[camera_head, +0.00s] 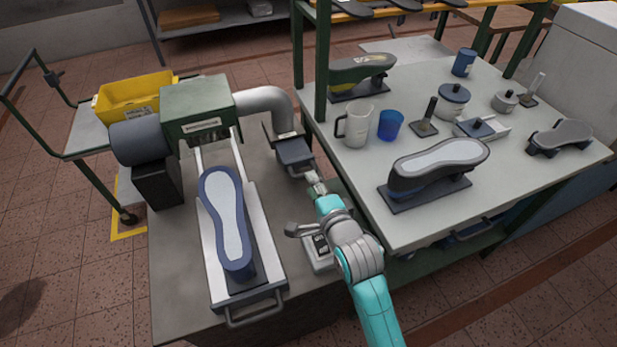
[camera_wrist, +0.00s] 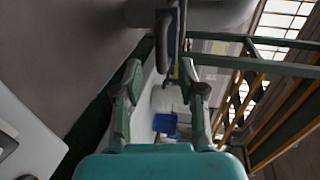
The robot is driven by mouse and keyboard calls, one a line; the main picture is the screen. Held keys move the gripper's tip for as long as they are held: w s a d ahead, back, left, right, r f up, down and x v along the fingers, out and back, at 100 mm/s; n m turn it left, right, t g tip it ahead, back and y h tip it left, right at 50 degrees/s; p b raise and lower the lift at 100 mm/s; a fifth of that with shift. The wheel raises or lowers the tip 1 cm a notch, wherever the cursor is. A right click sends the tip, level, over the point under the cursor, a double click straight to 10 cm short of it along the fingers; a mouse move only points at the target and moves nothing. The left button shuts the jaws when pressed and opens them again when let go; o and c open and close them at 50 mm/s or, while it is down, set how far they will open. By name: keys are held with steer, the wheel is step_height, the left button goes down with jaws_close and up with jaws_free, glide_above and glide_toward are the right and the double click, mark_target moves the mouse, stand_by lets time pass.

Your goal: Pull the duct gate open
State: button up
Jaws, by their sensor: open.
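The duct gate (camera_head: 293,152) is a blue-grey slide plate with a bar handle, set in the dark frame below the pale elbow duct (camera_head: 265,101). Its handle faces my gripper (camera_head: 316,183), which is close in front of it at the bench's right side. In the wrist view my gripper (camera_wrist: 164,82) has its two fingers spread wide. A dark bar of the gate (camera_wrist: 162,40) reaches down from the top, between the fingertips in the picture. I cannot tell whether the fingers touch it. The gate looks pushed into its frame.
A green machine (camera_head: 196,104) and a blue shoe last (camera_head: 226,215) on a pale slide occupy the bench's left. A grey control box (camera_head: 318,252) sits beside my arm. The right table (camera_head: 400,225) carries a jug (camera_head: 357,128), a blue cup (camera_head: 391,125) and another last (camera_head: 438,166).

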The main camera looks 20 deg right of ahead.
steer(key=v, duration=0.7)
steer(key=shift+s, duration=0.1)
steer(key=s+f+n, duration=0.1)
steer(key=s, duration=0.2)
steer(key=s+f+n, duration=0.3)
steer(key=s+f, duration=0.1)
steer(key=s, duration=0.1)
steer(key=shift+s+f+n, duration=0.2)
steer(key=shift+s+n, duration=0.1)
steer(key=shift+s, duration=0.05)
steer(key=s+n, duration=1.3)
steer(key=s, duration=1.3)
steer(key=shift+g, duration=0.3)
